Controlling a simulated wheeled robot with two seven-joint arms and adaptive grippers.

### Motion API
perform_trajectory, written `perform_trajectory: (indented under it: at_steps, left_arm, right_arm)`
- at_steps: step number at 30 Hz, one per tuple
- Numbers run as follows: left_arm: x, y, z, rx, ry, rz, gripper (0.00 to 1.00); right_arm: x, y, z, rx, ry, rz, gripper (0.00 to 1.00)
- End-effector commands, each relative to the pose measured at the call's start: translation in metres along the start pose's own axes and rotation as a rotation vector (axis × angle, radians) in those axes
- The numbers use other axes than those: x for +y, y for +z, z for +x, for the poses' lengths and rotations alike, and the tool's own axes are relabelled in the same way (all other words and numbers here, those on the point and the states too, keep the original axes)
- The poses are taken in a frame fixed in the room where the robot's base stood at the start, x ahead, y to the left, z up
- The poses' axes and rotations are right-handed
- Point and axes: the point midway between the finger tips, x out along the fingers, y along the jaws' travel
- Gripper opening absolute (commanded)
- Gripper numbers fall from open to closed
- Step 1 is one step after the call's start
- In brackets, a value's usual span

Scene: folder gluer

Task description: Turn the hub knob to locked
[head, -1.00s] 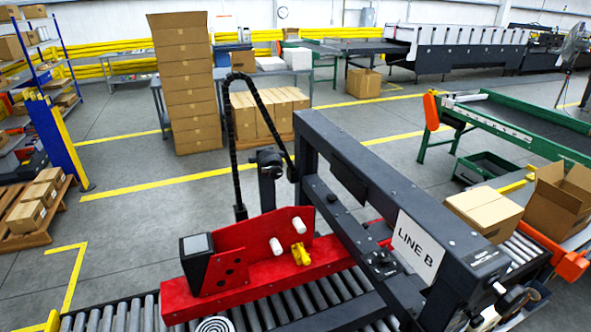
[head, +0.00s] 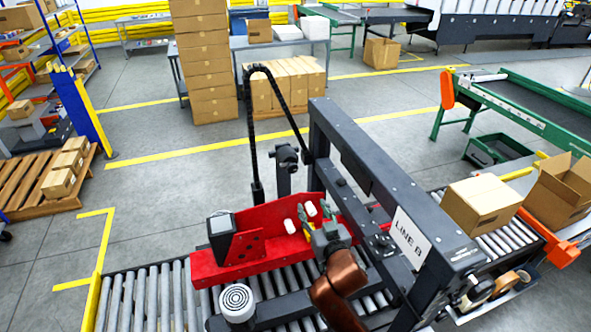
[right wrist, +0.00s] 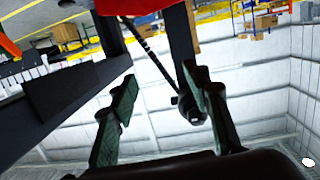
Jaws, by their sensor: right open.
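My right gripper (head: 315,212) reaches in from the bottom of the head view over the red unit (head: 258,242) on the roller conveyor. Its green fingers are apart, close to two white pegs (head: 289,226) on that unit. The yellow knob of the red unit is hidden behind the gripper, so I cannot tell its angle or whether the fingers touch it. In the right wrist view the open fingers (right wrist: 160,82) have nothing visibly gripped between them. The red unit's edge (right wrist: 128,5) shows at the top there. My left gripper is out of view.
The dark LINE B frame (head: 385,195) stands close to the right of my gripper. A black hose (head: 250,130) loops above the red unit. A round spiral-marked cap (head: 236,298) sits in front of it. Cardboard boxes (head: 482,205) lie at right.

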Motion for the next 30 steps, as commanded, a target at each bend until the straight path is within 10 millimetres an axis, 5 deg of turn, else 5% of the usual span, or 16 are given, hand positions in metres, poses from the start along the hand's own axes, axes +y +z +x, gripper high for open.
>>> perform_trajectory:
  at_steps: [1,3,7,22,30]
  left_arm:
    - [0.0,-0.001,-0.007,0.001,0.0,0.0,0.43]
    - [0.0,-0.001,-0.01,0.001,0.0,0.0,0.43]
    - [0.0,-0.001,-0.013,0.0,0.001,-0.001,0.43]
    - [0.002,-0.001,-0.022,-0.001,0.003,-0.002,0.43]
    - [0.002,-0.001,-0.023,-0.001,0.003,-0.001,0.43]
  right_arm:
    - [-0.011,-0.038,-0.009,0.051,-0.016,-0.001,0.44]
    - [-0.023,-0.07,-0.019,0.099,-0.033,0.005,0.44]
    - [-0.034,-0.099,-0.029,0.144,-0.049,0.01,0.44]
    - [-0.039,-0.113,0.034,0.151,-0.051,0.009,0.44]
    - [-0.039,-0.114,0.046,0.151,-0.052,0.012,0.44]
